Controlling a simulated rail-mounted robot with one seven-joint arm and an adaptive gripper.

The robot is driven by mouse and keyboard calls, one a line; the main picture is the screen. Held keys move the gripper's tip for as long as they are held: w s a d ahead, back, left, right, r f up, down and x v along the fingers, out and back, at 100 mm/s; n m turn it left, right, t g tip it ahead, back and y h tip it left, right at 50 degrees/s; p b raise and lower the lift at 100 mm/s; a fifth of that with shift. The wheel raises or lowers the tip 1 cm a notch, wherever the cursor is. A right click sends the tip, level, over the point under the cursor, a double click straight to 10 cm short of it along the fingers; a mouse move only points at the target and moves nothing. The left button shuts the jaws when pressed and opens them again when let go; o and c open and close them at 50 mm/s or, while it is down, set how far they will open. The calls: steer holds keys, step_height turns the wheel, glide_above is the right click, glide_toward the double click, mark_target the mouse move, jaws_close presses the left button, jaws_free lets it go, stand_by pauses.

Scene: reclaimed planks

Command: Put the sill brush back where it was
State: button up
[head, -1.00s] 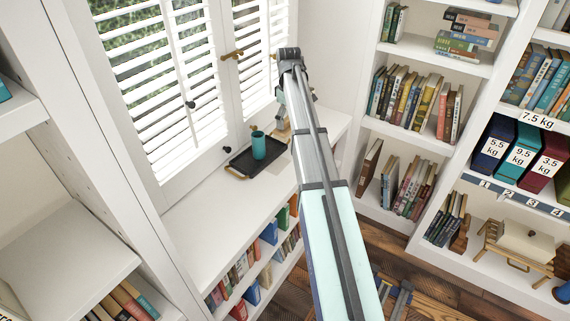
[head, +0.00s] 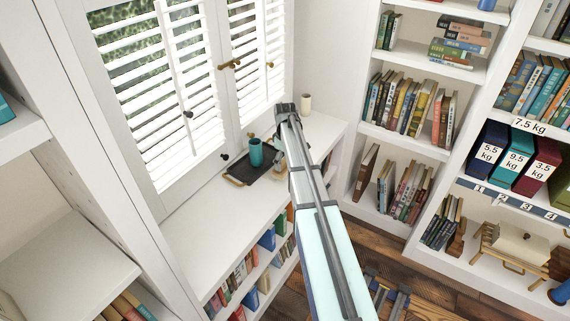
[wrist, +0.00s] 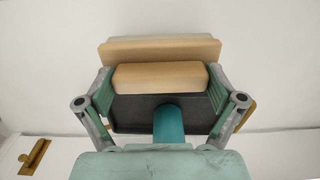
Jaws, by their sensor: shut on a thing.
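The sill brush (wrist: 160,76) is a pale wooden block with a wider wooden part (wrist: 160,50) beyond it. My gripper (wrist: 160,88) is shut on the narrower block, one green pad at each end.
Louvred shutters with a brass handle (head: 230,64) stand behind the sill. A cream cylinder (head: 306,103) stands at the sill's far right end. Bookshelves (head: 410,140) rise at right. The sill left of the tray is bare.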

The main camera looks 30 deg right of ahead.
steer(key=shift+f, duration=0.95)
steer(key=shift+f, duration=0.1)
steer(key=o, duration=1)
step_height(320, 180, up, 12)
steer(key=shift+r+b, duration=0.15)
steer(key=shift+b, duration=0.8)
